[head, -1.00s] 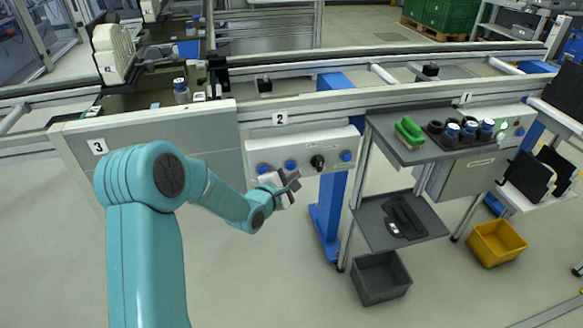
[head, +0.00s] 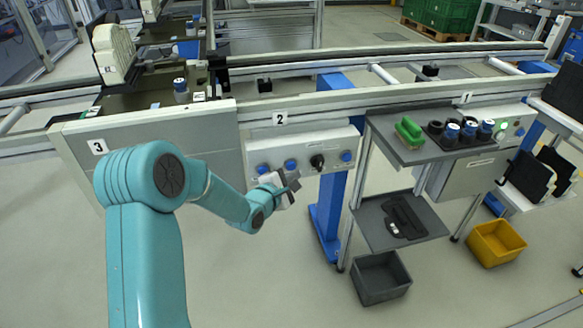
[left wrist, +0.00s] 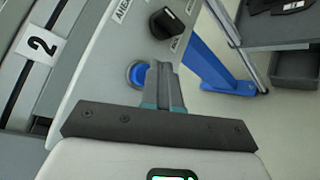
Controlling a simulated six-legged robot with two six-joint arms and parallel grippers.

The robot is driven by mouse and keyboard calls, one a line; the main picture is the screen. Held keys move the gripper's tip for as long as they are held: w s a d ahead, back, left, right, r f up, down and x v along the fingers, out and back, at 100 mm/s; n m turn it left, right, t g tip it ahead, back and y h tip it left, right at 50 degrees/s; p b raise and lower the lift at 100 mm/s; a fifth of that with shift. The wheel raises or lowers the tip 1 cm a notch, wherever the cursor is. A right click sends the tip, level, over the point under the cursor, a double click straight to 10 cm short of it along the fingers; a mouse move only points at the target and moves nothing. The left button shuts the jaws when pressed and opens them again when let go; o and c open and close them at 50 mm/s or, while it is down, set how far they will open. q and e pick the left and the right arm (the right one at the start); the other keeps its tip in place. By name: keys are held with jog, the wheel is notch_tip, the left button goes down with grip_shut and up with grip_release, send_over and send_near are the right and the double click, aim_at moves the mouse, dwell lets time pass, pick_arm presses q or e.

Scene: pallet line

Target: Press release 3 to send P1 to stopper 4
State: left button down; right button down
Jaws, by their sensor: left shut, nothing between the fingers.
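The control panel (head: 330,172) under label 2 (head: 280,118) carries blue push buttons and a black knob (head: 317,161). My left gripper (head: 294,186) is shut and empty, just below and in front of the second blue button from the left (head: 291,165). In the left wrist view, the closed fingers (left wrist: 165,88) partly cover the blue button (left wrist: 138,73) beside the black knob (left wrist: 165,23). I cannot tell whether they touch it. A blue-topped cylinder (head: 181,85) stands on the line behind label 3 (head: 98,146); I cannot read which pallet carries it. My right gripper is out of view.
The conveyor rail (head: 400,97) runs across behind the panel. A grey shelf trolley (head: 410,152) with a green item and blue-capped parts stands to the right. A grey bin (head: 380,278) and a yellow bin (head: 496,243) are on the floor. A blue post (head: 328,210) stands below the panel.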

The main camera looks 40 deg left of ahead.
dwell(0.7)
pick_arm(q)
jog(key=shift+w+a, duration=0.25)
jog(key=shift+a, duration=0.05)
jog(key=shift+w+a+b, duration=0.3)
jog(key=shift+a+b, duration=0.05)
jog(key=shift+a, duration=0.05)
dwell(0.7)
jog(key=shift+d, duration=0.1)
dwell(0.4)
jog(key=shift+s+d+b, duration=0.3)
jog(key=shift+s+d, duration=0.25)
jog(key=shift+d, duration=0.05)
